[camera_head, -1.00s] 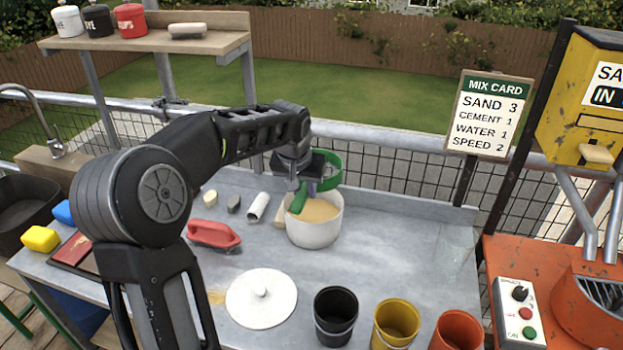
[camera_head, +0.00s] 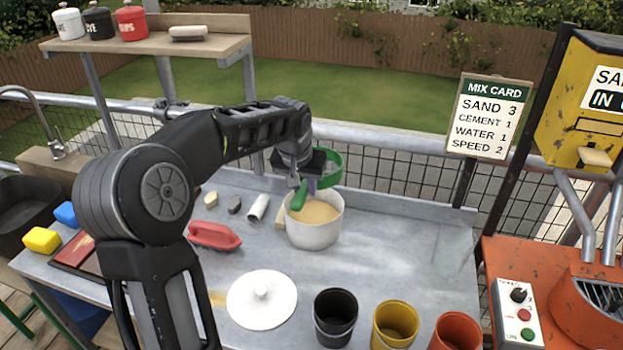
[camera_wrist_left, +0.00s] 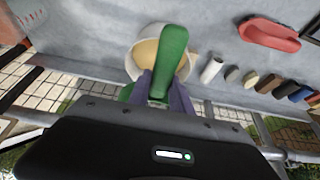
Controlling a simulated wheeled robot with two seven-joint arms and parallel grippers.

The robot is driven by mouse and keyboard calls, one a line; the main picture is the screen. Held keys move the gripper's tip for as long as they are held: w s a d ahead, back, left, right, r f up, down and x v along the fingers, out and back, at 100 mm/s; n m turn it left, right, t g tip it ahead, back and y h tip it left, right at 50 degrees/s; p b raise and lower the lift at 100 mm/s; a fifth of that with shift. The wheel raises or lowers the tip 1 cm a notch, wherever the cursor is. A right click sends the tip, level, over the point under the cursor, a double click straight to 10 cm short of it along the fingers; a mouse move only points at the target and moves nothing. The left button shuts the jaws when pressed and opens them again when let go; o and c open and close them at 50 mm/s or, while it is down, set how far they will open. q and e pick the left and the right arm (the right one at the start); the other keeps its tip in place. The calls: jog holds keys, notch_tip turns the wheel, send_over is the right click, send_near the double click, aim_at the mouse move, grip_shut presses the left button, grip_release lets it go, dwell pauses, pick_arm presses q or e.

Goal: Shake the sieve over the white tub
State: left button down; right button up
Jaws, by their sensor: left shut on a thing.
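The green sieve (camera_head: 331,166) is tilted above the back of the white tub (camera_head: 312,236); its ring shows behind my gripper and its green handle (camera_head: 299,196) points down toward the front. My left gripper (camera_head: 309,184) is shut on the sieve handle. In the left wrist view the handle (camera_wrist_left: 169,62) sticks out between the fingers, with the tub rim (camera_wrist_left: 133,62) behind it. The tub stands on the grey bench and holds sand-coloured material. Much of the sieve's mesh is hidden by my gripper. My right gripper is not in view.
A white lid (camera_head: 262,298) lies in front of the tub. A red float (camera_head: 213,236) and several small items lie to its left. Black (camera_head: 336,318), yellow (camera_head: 395,324) and orange (camera_head: 457,331) buckets stand along the front. The bench right of the tub is clear.

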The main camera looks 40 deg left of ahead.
pick_arm(q)
jog(key=shift+r+p, duration=0.85)
jog(key=shift+r, duration=0.55)
